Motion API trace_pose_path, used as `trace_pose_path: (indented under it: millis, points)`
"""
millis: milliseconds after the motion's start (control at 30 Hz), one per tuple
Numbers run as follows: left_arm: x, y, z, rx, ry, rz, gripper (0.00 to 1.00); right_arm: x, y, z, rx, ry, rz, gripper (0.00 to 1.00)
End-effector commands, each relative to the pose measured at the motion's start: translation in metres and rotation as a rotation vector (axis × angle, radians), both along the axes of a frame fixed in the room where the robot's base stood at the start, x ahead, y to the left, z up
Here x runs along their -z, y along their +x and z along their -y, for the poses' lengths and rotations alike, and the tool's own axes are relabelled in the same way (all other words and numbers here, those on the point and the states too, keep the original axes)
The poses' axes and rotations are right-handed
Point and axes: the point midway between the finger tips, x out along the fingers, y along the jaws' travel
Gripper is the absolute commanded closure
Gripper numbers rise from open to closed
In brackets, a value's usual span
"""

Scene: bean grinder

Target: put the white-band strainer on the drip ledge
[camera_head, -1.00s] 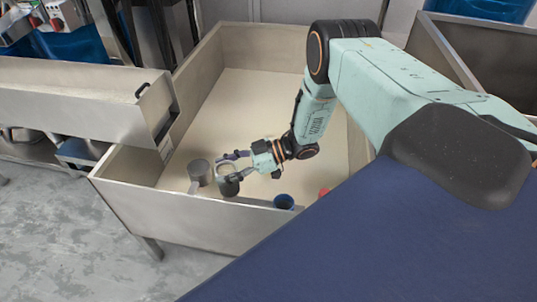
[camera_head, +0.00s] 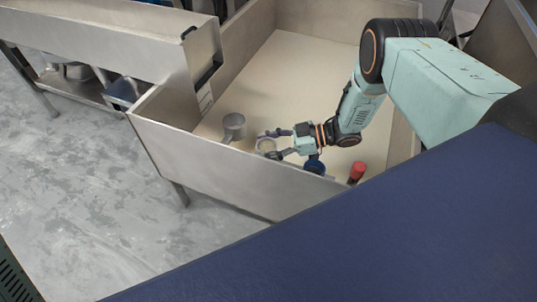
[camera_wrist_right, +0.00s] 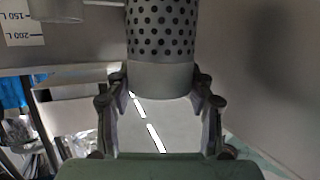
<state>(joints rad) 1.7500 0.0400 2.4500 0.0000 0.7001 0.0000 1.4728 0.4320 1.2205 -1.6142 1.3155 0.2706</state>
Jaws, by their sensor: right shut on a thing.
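The strainer (camera_wrist_right: 162,40) shows in the right wrist view as an upright cylinder, perforated above and with a plain pale grey band below. In the head view it is a small pale round shape (camera_head: 266,146) near the bin's front wall, its lower part hard to make out. My right gripper (camera_head: 272,146) is shut on it, one finger on each side. In the wrist view the jaws (camera_wrist_right: 160,98) flank the plain band. I cannot tell which surface is the drip ledge. My left gripper is not in view.
A grey cup (camera_head: 234,125) stands just left of the strainer. A blue round item (camera_head: 314,166) and a red-topped item (camera_head: 357,170) are to the right, along the front wall (camera_head: 215,165). A metal trough (camera_head: 110,40) adjoins the bin on the left. The bin floor (camera_head: 305,75) behind is clear.

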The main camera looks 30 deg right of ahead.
Motion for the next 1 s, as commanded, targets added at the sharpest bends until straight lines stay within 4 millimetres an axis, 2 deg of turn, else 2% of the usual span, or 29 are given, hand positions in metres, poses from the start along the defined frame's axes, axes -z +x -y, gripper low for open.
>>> trace_pose_path:
  millis: [33, 200, 600, 633, 900, 1000]
  points:
    - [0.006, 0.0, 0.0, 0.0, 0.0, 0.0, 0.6, 0.011, -0.001, 0.0, -0.001, 0.0, -0.003, 0.99]
    - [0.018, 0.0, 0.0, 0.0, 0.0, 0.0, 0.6, 0.031, -0.002, 0.001, -0.001, 0.001, -0.002, 0.99]
    - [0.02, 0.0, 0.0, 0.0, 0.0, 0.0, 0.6, 0.034, -0.002, 0.002, 0.0, 0.0, -0.001, 0.99]
    - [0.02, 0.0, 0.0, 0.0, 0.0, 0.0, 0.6, 0.034, -0.002, 0.002, 0.001, 0.0, -0.002, 0.45]
    - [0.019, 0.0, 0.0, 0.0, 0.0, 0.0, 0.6, 0.033, -0.002, 0.002, 0.001, 0.0, -0.002, 0.23]
    - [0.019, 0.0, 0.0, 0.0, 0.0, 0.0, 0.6, 0.033, -0.002, 0.002, 0.001, 0.0, -0.002, 0.23]
